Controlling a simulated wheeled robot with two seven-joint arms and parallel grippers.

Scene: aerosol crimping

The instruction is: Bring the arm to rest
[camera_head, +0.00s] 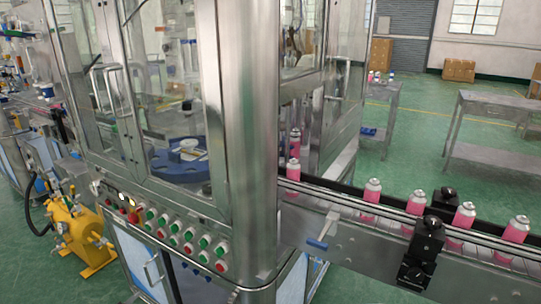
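Neither of my arms nor my grippers shows in the head view. A steel and glass crimping machine (241,150) fills the left and middle of the view, with its glass doors closed. Pink aerosol cans (416,202) stand upright in a row on the conveyor (347,213), which runs from the machine to the lower right. One pink can (293,171) stands where the conveyor meets the machine. A blue round table (178,160) shows behind the glass.
A button panel (170,232) projects from the machine's front. A yellow pump (80,232) stands on the floor at left. Black blocks (424,248) are mounted on the conveyor's near side. Steel tables (490,115) and cardboard boxes (459,69) stand behind. Green floor lies open between them.

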